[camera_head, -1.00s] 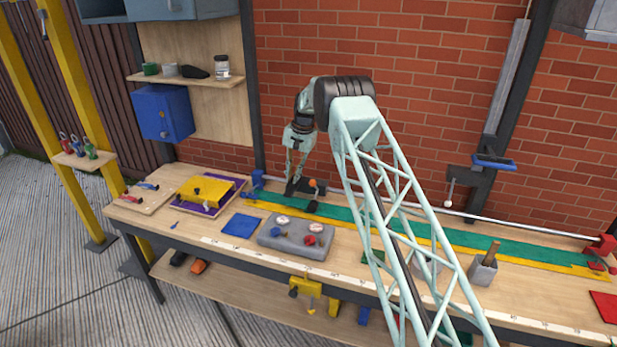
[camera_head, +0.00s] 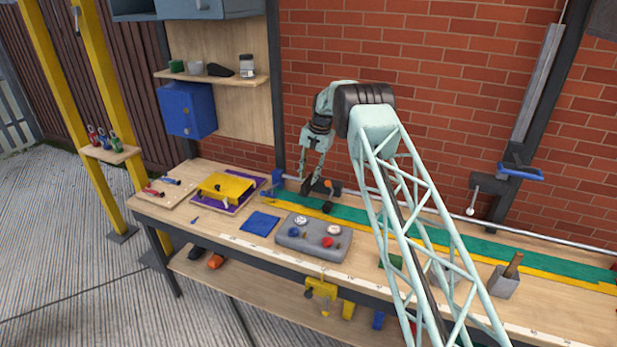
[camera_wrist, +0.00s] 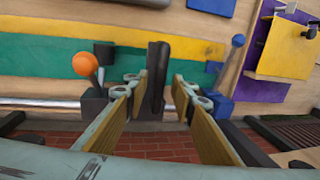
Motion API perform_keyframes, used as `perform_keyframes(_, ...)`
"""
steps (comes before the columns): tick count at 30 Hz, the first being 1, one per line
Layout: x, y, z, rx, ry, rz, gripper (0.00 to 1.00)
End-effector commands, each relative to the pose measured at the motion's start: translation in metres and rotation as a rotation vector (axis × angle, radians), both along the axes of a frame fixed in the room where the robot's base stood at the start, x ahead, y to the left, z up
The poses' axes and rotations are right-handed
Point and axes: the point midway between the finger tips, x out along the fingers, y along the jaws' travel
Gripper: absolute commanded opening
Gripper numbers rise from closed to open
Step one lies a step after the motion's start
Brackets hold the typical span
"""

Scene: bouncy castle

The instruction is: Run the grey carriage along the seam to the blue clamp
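The grey carriage (camera_head: 322,187) sits at the left part of the green and yellow strips, by the pale rail. The blue clamp (camera_head: 279,182) is a short way left of the carriage in the head view. In the wrist view the blue clamp (camera_wrist: 219,97), with a blue-knobbed lever, is to the right. My gripper (camera_wrist: 160,90) is open, its tan-padded fingers on either side of the handle. I cannot tell whether either finger touches it.
The green strip (camera_head: 350,216) and yellow strip (camera_head: 415,244) run along the bench. In front are a grey block with dials (camera_head: 312,240), a blue pad (camera_head: 260,223) and a yellow piece on a purple mat (camera_head: 225,187). A brick wall (camera_head: 420,110) rises behind.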

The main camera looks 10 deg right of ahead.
Motion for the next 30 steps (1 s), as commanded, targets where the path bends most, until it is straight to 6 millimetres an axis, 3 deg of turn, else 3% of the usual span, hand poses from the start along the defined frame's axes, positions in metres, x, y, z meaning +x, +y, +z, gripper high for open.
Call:
perform_keyframes(14,-0.002,-0.003,0.014,0.000,0.000,0.000,0.24)
perform_keyframes(30,-0.009,-0.015,0.086,-0.001,-0.001,0.000,0.24)
